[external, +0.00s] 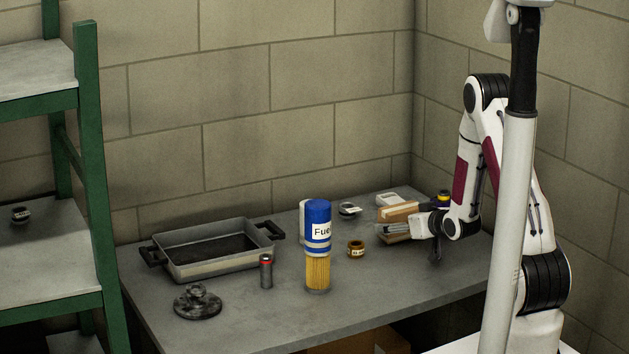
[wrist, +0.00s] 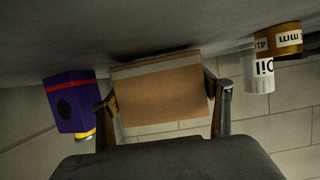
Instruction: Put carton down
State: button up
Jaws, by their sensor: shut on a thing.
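The brown carton (wrist: 160,92) with a pale tape strip sits between the two fingers of my gripper (wrist: 168,108) in the wrist view, which looks upside down. The fingers press on its two sides. In the external view the carton (external: 398,211) is at the right back of the grey table (external: 235,322), and my gripper (external: 393,229) reaches it from the right. The carton's edge is close to the table top; whether it touches cannot be told. The fingers hide part of the carton.
A purple box (wrist: 68,100) and a white container (wrist: 257,72) stand on either side of the carton. A blue-topped fuel filter (external: 318,225), a brass-coloured tin (external: 356,248), a dark cylinder (external: 266,271) and a metal tray (external: 212,269) stand leftward. The front right tabletop is clear.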

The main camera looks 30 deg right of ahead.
jog(key=shift+f, duration=0.2)
jog(key=shift+f, duration=0.15)
jog(key=o, duration=1.3)
jog(key=shift+v, duration=3.8)
jog(key=shift+r, duration=0.25)
